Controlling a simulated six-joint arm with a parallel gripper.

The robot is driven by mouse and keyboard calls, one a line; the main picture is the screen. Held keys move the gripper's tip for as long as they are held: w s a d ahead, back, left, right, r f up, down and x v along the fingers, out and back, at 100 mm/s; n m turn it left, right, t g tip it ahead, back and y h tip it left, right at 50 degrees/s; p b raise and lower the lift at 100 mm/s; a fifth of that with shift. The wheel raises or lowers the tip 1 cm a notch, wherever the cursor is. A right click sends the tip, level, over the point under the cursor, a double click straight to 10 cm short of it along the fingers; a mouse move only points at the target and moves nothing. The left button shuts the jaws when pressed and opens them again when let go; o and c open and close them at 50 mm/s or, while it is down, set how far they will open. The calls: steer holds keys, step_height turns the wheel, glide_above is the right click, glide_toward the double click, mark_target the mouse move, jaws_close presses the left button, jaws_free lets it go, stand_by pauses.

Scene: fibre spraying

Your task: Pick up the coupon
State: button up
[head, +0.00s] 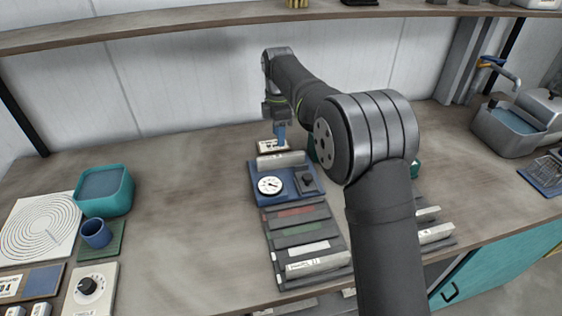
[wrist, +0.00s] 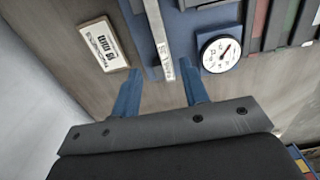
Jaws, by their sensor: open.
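A pale grey flat bar with a small printed label, which looks like the coupon (head: 281,160), lies across the back part of a blue fixture (head: 262,196). In the wrist view the coupon (wrist: 154,30) runs up the picture, with its labelled end near the fingers. My gripper (head: 281,136) is at the back of the bench, by the fixture's far end. In the wrist view its two blue fingers (wrist: 161,74) are apart, one on each side of the coupon's end, with nothing gripped. I cannot tell how far the fingertips are above it.
A white dial gauge (head: 270,185) sits on the fixture, right of the fingers in the wrist view. A white label plate (wrist: 103,45) lies to their left. A rack of strips (head: 303,243) stands in front. A teal bin (head: 104,190) is left; bare bench lies between.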

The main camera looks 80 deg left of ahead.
mark_target(281, 155)
step_height(281, 155, down, 4)
steer(key=shift+f, duration=0.2)
steer(key=shift+w+d+f, duration=0.1)
steer(key=shift+w+f, duration=0.05)
steer(key=shift+f, duration=1.15)
steer(key=shift+w+d+f, duration=0.1)
steer(key=shift+w+f, duration=0.05)
steer(key=shift+f, duration=1.15)
jaws_close()
